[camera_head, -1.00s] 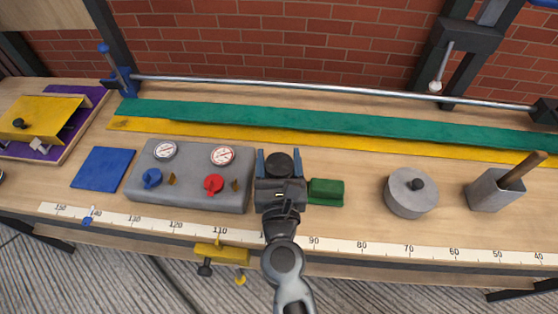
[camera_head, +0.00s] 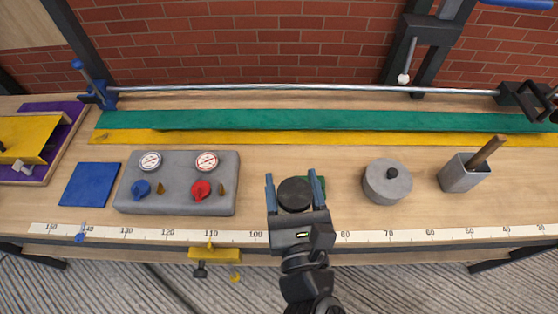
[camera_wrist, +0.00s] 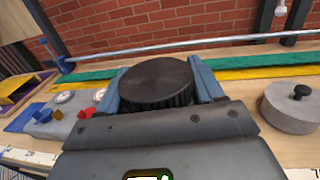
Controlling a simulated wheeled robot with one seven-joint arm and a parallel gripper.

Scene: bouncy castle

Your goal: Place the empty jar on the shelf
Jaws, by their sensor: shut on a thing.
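My gripper (camera_head: 295,188) is shut on a jar with a round black lid (camera_head: 295,194). In the wrist view the black ribbed lid (camera_wrist: 157,82) sits between the two blue fingers, and the jar's body below it is hidden. No shelf can be clearly made out in these views.
A grey panel with two gauges and knobs (camera_head: 178,184) stands to the left. A round grey lidded pot (camera_head: 387,184) and a grey square holder (camera_head: 462,174) stand to the right. Green (camera_head: 320,121) and yellow strips and a metal rod (camera_head: 300,88) run along the back.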

